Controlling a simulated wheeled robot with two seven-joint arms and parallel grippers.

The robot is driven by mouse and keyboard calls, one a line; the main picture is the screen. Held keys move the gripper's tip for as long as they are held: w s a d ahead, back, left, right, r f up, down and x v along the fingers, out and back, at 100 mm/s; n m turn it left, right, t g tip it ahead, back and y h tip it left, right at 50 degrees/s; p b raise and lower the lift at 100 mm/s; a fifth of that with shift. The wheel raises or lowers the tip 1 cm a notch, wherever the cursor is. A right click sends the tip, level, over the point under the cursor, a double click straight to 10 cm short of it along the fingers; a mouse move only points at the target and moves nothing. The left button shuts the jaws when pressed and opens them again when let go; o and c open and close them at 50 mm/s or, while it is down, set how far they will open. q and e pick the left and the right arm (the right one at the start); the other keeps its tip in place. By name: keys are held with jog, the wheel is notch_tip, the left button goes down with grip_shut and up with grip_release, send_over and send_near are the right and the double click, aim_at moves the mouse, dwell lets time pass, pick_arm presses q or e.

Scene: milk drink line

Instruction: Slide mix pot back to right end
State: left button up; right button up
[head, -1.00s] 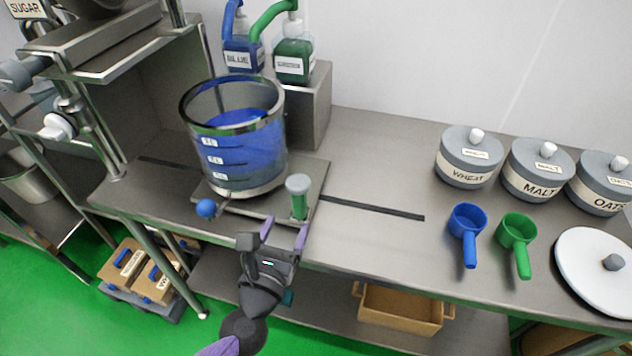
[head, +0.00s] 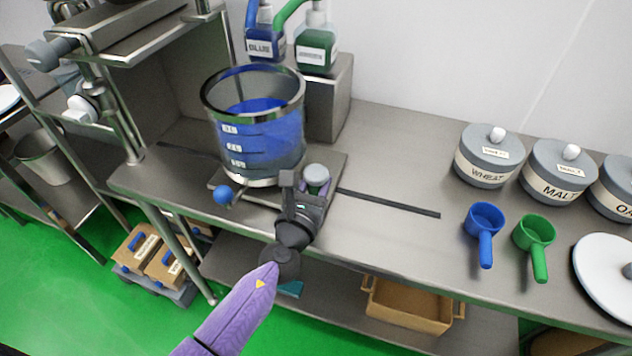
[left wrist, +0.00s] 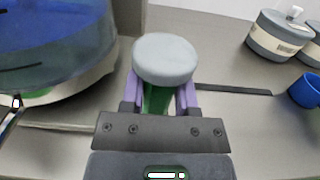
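The mix pot (head: 255,135), a clear vessel with blue liquid and level marks, stands upright on a metal sliding plate (head: 334,172). It also fills the upper left of the left wrist view (left wrist: 50,50). The plate's handle is a green post with a round grey top (head: 317,176) at the front right of the pot. My left gripper (head: 298,186) is at this handle. In the left wrist view its purple fingers lie either side of the green post (left wrist: 158,98), close against it under the grey cap (left wrist: 164,58). My right gripper is out of view.
A dark slot (head: 390,203) runs right from the plate along the bench; the bench around it is clear. Blue (head: 484,220) and green (head: 534,234) scoops and lidded jars (head: 489,155) stand further right. A dispenser block (head: 328,95) is behind the pot. A blue knob (head: 223,194) sits at the plate's front left.

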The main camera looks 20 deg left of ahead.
pick_arm(q)
grip_shut()
dwell(1.0)
